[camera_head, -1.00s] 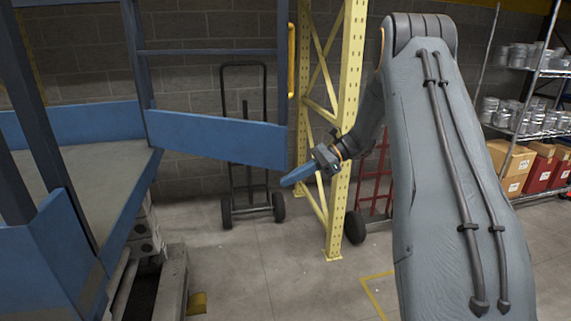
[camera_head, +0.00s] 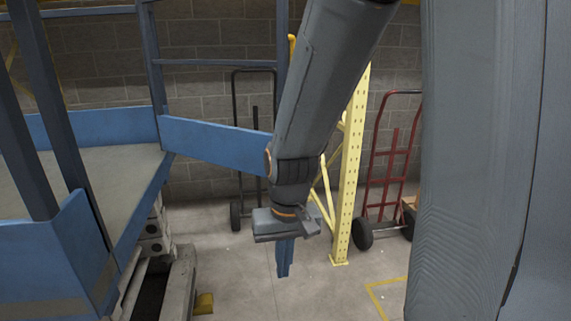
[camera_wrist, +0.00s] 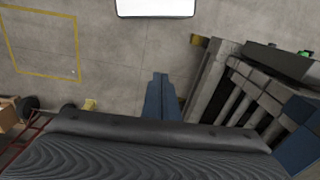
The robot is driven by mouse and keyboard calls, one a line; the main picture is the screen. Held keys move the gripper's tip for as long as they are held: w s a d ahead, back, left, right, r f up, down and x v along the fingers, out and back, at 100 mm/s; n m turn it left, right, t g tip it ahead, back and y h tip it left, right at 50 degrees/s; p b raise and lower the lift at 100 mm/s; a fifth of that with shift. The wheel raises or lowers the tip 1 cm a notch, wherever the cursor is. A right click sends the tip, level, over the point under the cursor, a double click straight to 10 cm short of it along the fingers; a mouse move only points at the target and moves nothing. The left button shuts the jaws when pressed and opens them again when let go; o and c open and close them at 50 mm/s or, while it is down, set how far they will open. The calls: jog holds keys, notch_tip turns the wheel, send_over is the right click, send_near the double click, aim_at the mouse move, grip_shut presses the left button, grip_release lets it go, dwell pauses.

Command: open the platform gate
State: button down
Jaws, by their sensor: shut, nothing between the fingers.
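The blue platform gate (camera_head: 215,143) stands swung out from the lift platform (camera_head: 108,170), with its lower panel reaching right across the picture. Its outer post runs up behind my arm, and a yellow handle (camera_head: 292,46) shows beside it, partly hidden. My gripper (camera_head: 284,272) points down in front of the gate's free end, with its blue fingers together and empty. In the wrist view my gripper (camera_wrist: 160,78) is also shut over bare floor. My arm hides the gate's right end, so I cannot tell whether they touch.
A yellow rack upright (camera_head: 350,170) stands just right of my gripper. A black hand truck (camera_head: 237,205) is behind the gate and a red one (camera_head: 390,160) is further right. The concrete floor below my gripper is clear.

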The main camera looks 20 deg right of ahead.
jog(key=w+a+m+t+h, duration=0.1)
jog(key=w+a+m+t, duration=0.3)
jog(key=w+m+t, duration=0.8)
jog(key=w+d+r+m+h, duration=0.5)
jog(key=d+r+m+h, duration=0.5)
jog(key=m, duration=0.3)
jog(key=w+d+h+p, duration=0.1)
jog(key=w+d+p, duration=0.4)
jog(key=w+d, duration=0.3)
jog(key=shift+w+d+f+t, duration=0.15)
jog(key=shift+w+t, duration=0.25)
jog(key=shift+w, duration=0.55)
